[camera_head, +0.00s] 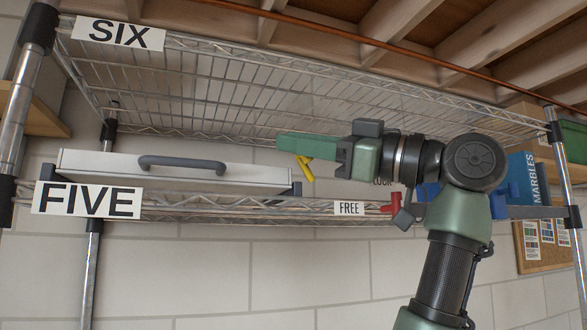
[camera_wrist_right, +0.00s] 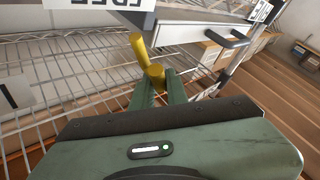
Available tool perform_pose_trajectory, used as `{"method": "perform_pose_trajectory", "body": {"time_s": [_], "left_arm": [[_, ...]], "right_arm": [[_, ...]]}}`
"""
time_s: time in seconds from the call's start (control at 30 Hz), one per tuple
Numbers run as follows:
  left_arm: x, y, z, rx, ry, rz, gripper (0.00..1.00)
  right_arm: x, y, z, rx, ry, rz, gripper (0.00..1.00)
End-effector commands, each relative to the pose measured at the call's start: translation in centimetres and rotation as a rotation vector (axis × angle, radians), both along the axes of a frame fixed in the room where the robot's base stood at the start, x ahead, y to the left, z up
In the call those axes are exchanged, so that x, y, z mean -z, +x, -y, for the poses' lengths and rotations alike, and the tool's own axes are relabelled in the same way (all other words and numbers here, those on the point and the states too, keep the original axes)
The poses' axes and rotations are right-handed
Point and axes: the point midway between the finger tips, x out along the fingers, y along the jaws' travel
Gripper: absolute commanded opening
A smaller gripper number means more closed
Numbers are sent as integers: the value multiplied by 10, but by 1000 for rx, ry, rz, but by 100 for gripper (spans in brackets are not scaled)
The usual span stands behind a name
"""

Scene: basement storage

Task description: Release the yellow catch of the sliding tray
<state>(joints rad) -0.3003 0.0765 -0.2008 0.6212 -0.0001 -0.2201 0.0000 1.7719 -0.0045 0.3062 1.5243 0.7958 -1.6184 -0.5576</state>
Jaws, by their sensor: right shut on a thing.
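The yellow catch (camera_head: 306,168) shows below the fingers of my right gripper (camera_head: 286,145), close to the right end of the sliding tray (camera_head: 190,168). In the right wrist view the catch (camera_wrist_right: 154,73) sits between the tips of my right gripper (camera_wrist_right: 157,80), which is shut on it. One part of the catch sticks out beyond the fingers. The tray is pale with a dark grey handle (camera_head: 182,163) and lies on the shelf marked FIVE. A FREE label (camera_head: 349,208) is on the shelf edge. A LOCK label (camera_head: 382,182) is mostly hidden behind my right arm. My left gripper is not in view.
A wire shelf marked SIX (camera_head: 118,33) hangs above the tray. A red part (camera_head: 389,208) is on the shelf edge, right of FREE. A blue MARBLES box (camera_head: 528,178) stands at the right, near an upright post (camera_head: 565,190).

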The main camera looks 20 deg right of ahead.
Motion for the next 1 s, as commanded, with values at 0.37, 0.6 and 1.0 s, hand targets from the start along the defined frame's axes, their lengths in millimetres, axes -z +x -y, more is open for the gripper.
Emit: {"method": "perform_pose_trajectory", "body": {"time_s": [0.37, 0.6, 1.0], "left_arm": [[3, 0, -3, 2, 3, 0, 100], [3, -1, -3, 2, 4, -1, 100], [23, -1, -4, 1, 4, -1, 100]], "right_arm": [[1, 2, 1, -3, 28, -8, 0], [0, 1, 1, -2, 27, -7, 36], [13, -19, 24, 3, 28, -3, 36]]}}
